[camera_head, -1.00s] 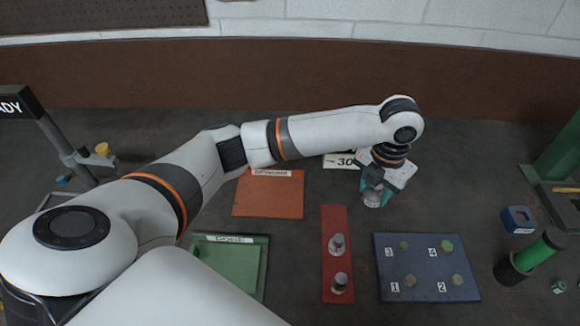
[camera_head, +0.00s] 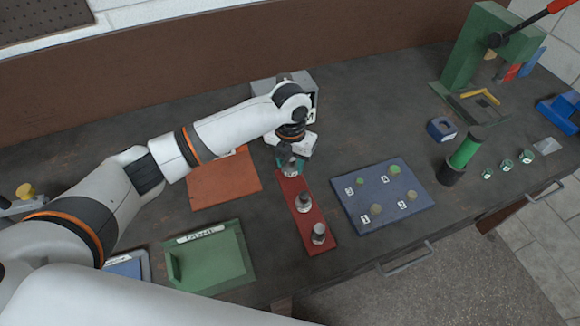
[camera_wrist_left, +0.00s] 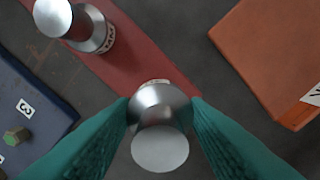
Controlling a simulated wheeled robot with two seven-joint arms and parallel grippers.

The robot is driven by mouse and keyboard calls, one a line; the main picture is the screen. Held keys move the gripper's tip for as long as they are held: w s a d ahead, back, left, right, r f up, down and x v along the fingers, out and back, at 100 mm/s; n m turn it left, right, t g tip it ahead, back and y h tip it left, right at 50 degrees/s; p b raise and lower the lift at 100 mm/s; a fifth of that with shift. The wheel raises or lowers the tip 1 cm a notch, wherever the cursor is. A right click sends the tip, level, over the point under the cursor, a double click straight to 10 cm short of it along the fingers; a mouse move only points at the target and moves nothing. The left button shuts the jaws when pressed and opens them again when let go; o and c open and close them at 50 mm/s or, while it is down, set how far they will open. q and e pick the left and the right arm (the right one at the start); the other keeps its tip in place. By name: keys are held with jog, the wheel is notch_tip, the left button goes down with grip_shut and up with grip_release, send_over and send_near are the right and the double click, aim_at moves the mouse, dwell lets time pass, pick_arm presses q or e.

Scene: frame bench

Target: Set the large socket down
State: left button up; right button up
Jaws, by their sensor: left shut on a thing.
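My left gripper (camera_head: 290,162) has teal fingers and is shut on the large socket (camera_head: 291,171), a shiny metal cylinder. The left wrist view shows the socket (camera_wrist_left: 160,125) between the fingertips (camera_wrist_left: 161,112), over the far end of the red strip (camera_head: 290,187). A small label on the strip peeks out behind the socket. I cannot tell whether its base touches the strip. Two other metal sockets stand on the strip, a middle one (camera_head: 303,202) and a near one (camera_head: 319,233). My right gripper is not in view.
An orange mat (camera_head: 222,182) lies left of the strip, and a green tray (camera_head: 209,262) nearer. A blue numbered board (camera_head: 376,213) with several small pieces lies to the right. A grey box (camera_head: 300,84) stands behind my gripper.

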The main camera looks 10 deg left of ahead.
aim_at(290, 169)
pick_arm(q)
notch_tip(290, 169, down, 2)
jog(key=shift+f, duration=0.4)
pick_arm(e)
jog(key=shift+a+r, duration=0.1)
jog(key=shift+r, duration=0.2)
pick_arm(q)
jog(key=shift+f, duration=0.1)
jog(key=o, duration=1)
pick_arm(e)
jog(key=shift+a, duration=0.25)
